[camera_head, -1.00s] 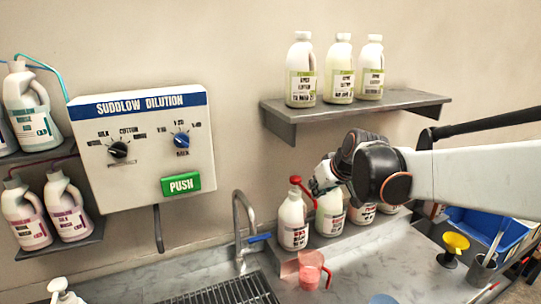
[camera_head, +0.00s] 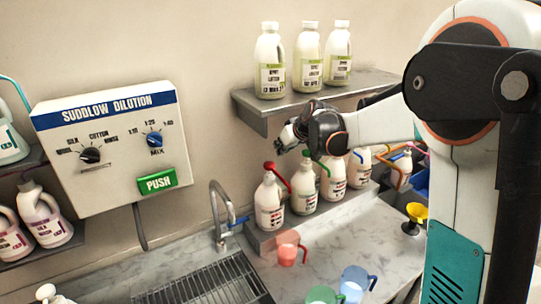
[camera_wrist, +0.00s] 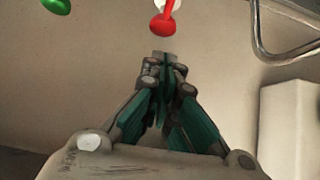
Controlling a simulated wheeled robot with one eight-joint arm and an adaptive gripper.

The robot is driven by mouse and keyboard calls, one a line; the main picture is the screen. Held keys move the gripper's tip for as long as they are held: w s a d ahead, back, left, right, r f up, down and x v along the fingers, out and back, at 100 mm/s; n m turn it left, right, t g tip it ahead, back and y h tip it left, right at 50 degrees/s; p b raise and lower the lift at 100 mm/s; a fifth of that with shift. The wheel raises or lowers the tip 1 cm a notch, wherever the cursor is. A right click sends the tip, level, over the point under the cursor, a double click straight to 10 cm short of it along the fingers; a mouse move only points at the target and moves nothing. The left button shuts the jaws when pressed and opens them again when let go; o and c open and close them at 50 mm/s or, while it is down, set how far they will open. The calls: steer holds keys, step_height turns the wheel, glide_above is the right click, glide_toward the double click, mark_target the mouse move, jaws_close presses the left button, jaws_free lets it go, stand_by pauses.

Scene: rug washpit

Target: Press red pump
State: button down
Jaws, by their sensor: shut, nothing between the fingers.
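The red pump (camera_head: 270,167) tops a white jug (camera_head: 269,205) on the low ledge at the back of the counter. In the wrist view, the red pump head (camera_wrist: 163,25) is at the top centre, just beyond my fingertips. My gripper (camera_head: 284,137) is above and slightly right of the red pump in the head view, apart from it. In the wrist view my gripper (camera_wrist: 162,58) has its green-padded fingers together with nothing between them. A green pump (camera_head: 308,154) stands to the right of the red one, and its green head (camera_wrist: 57,6) shows at the wrist view's top left.
More jugs (camera_head: 333,174) stand along the ledge to the right. A shelf (camera_head: 315,98) with three bottles hangs above. The dilution panel (camera_head: 115,150) is at left, the tap (camera_head: 222,215) left of the jugs. Red, blue and green measuring cups (camera_head: 287,250) stand in front.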

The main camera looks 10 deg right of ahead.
mark_target(269, 164)
steer(key=p+x, duration=0.1)
steer(key=x, duration=0.9)
steer(key=shift+f, duration=0.1)
step_height(269, 164, down, 3)
steer(key=b, duration=0.2)
steer(key=shift+b, duration=0.4)
steer(key=shift+s, duration=0.1)
